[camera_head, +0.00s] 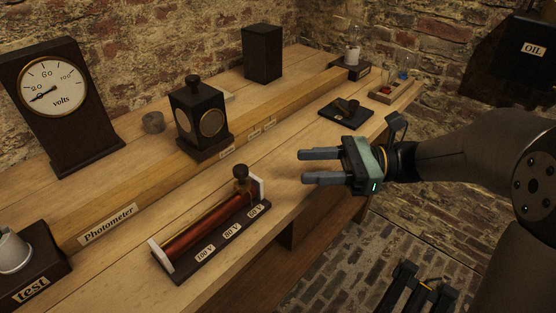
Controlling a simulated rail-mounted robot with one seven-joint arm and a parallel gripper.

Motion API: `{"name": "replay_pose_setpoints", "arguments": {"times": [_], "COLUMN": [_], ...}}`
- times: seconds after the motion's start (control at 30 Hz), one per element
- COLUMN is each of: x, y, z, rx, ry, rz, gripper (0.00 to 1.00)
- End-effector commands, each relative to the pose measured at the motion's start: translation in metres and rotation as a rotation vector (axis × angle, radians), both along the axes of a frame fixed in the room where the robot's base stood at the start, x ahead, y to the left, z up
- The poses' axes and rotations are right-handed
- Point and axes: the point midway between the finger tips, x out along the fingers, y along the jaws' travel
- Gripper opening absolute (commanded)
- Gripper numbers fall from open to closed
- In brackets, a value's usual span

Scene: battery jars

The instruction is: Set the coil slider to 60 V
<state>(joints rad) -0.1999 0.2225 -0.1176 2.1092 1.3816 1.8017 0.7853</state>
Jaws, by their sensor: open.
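The coil (205,228) is a copper-red cylinder between white end plates on a dark base, lying on the bench. Its labels read 100 V (205,253), 80 V (232,230) and 60 V (260,208), from left to right. The brown slider knob (241,174) stands upright on the coil near its right end, by the 60 V label; its exact alignment is hard to tell. My gripper (304,167) is open and empty, to the right of the knob and apart from it, fingers pointing left. The voltmeter (53,100) stands at the back left, its needle towards the lower left.
A dark box with round windows (200,118) stands on the raised step behind the coil. A cup on a "test" block (30,278) is at the lower left. A dark switch base (345,114) lies beyond my gripper. The bench front between coil and gripper is clear.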

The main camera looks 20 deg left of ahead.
Motion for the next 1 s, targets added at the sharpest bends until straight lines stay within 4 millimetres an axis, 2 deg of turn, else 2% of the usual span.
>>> {"name": "replay_pose_setpoints", "arguments": {"times": [0.1, 0.3, 0.83, 0.93, 1.0], "x": [0.009, 0.017, 0.017, 0.008, -0.008], "y": [-0.021, -0.04, -0.043, -0.044, -0.046], "z": [0.001, 0.0, 0.001, 0.009, 0.018], "rx": [0.0, 0.0, -0.001, -0.04, -0.113], "ry": [0.001, 0.0, -0.003, -0.041, -0.112], "rz": [-0.002, -0.002, 0.0, 0.011, 0.034], "gripper": [0.44, 0.44, 0.44, 0.44, 0.44]}}
